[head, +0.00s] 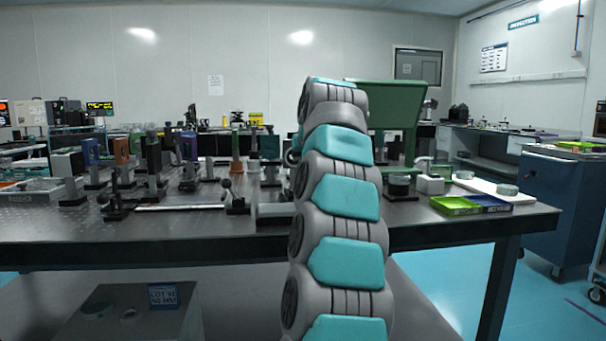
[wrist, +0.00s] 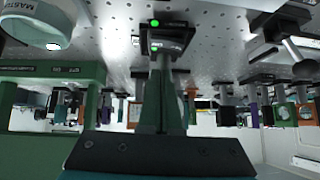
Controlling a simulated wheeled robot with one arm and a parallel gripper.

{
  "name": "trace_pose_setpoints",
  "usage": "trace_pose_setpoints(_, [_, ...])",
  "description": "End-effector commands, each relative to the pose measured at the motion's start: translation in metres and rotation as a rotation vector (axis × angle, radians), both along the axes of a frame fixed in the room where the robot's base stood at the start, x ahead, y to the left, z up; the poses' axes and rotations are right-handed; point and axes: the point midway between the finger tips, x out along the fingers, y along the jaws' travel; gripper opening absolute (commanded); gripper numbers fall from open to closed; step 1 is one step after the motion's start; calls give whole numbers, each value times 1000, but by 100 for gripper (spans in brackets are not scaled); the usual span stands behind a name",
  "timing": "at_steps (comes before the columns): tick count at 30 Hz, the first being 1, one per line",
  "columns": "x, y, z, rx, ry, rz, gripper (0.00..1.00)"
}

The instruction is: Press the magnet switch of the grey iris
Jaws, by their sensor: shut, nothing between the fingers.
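In the wrist view, which looks upside down, my gripper (wrist: 164,62) is shut and empty, its two fingers together. Its tips are over or at a small dark base (wrist: 168,40) with green lights and a small label on the perforated table top. I cannot tell whether the tips touch it. This base looks like a magnet base with a switch; the fingers cover part of it. The grey iris cannot be told apart for certain. In the head view my arm hides my gripper and the spot it works at.
The optical table (head: 150,224) bears several post-mounted optics at left and centre. A green frame (head: 386,100) stands right of my arm. Green and blue trays (head: 456,206) lie near the table's right end. A ball-jointed post (wrist: 290,45) is at the wrist view's right.

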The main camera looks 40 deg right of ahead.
Motion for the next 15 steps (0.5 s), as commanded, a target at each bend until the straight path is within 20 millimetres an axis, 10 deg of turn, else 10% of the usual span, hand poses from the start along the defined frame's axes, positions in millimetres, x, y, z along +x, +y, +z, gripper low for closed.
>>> trace_pose_setpoints(15, [-62,25,71,-1,-1,1,0])
